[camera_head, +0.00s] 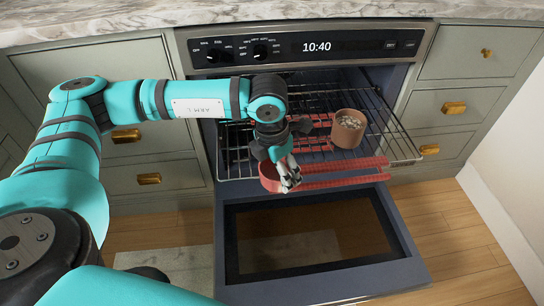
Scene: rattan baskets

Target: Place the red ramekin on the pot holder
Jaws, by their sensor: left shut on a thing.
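My left gripper (289,178) reaches down over the front of the pulled-out oven rack. It is shut on a red, round-walled thing, which looks like the red ramekin (268,181); the fingers hide part of it. Long red ridged strips (345,181) run to the right from there along the rack's front; I cannot tell whether they are the pot holder. I cannot tell whether the ramekin touches them. My right gripper is not in view.
A brown-red cup (347,133) with pale pieces inside stands on the wire rack (404,150). The oven door (392,238) hangs open below. Grey-green drawers flank the oven, and a marble counter (140,18) runs above. Wooden floor lies clear at the lower right.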

